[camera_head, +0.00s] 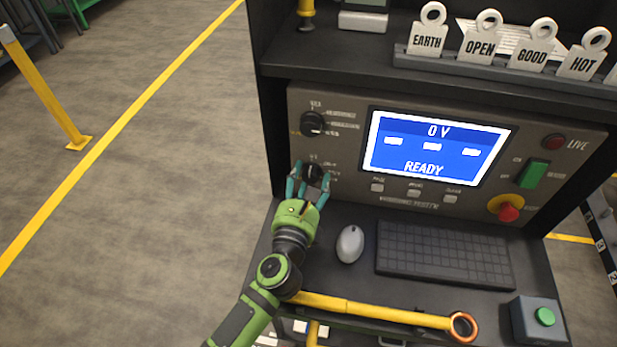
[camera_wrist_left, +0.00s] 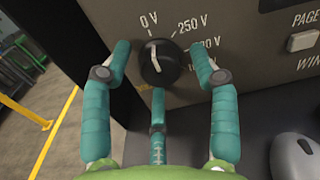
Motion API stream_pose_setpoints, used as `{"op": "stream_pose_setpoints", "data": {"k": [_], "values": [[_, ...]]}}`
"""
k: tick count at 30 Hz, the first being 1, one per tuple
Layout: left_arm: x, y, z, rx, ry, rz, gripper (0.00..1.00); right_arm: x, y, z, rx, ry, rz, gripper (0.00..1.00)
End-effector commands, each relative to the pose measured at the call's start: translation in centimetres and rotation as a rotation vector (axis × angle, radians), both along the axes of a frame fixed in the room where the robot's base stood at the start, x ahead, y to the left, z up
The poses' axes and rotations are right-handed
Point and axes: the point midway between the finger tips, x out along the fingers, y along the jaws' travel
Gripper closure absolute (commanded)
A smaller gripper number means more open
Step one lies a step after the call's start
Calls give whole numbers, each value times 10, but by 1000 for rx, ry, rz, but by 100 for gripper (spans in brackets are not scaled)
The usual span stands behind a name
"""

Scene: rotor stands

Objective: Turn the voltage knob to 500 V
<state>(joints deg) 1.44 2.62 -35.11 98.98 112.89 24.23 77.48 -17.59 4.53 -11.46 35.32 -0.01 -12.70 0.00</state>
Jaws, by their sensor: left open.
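The voltage knob (camera_wrist_left: 163,62) is a black dial on the grey panel, with a white pointer line near the 0 V mark. Labels 0 V and 250 V read clearly in the left wrist view; a finger partly covers the labels lower right. In the head view the knob (camera_head: 313,172) is the lower of two dials. My left gripper (camera_head: 309,186) is open with its teal fingers spread around the knob; in the left wrist view its fingertips (camera_wrist_left: 158,60) stand left, right and below it. I cannot tell whether they touch it. The screen (camera_head: 436,148) reads 0 V and READY.
An upper black dial (camera_head: 312,123) sits above the knob. A mouse (camera_head: 350,244) and keyboard (camera_head: 444,253) lie on the shelf below. A yellow rod with an orange ring (camera_head: 380,311) lies along the front. A red knob (camera_head: 508,212) and green switch (camera_head: 533,174) are at right.

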Motion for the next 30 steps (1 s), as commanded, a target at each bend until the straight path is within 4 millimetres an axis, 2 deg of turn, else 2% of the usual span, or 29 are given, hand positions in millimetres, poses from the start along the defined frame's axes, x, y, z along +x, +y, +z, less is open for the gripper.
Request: {"op": "stream_pose_setpoints", "data": {"k": [9,10,11,12,14,23,30], "values": [[4,-1,0,1,-1,-1,40,8,5,1,7,-12,0,60],[4,-1,0,1,-1,-1,48,8,5,1,7,-13,0,60],[4,-1,0,1,-1,-1,60,8,5,1,7,-13,0,60],[4,-1,0,1,-1,-1,76,8,5,1,7,-13,0,60],[4,-1,0,1,-1,-1,96,8,4,1,6,-13,0,60],[4,-1,2,12,-5,-1,96,8,1,2,2,-14,1,60],[4,-1,4,100,-24,0,96,8,-1,12,0,-14,1,60]]}}
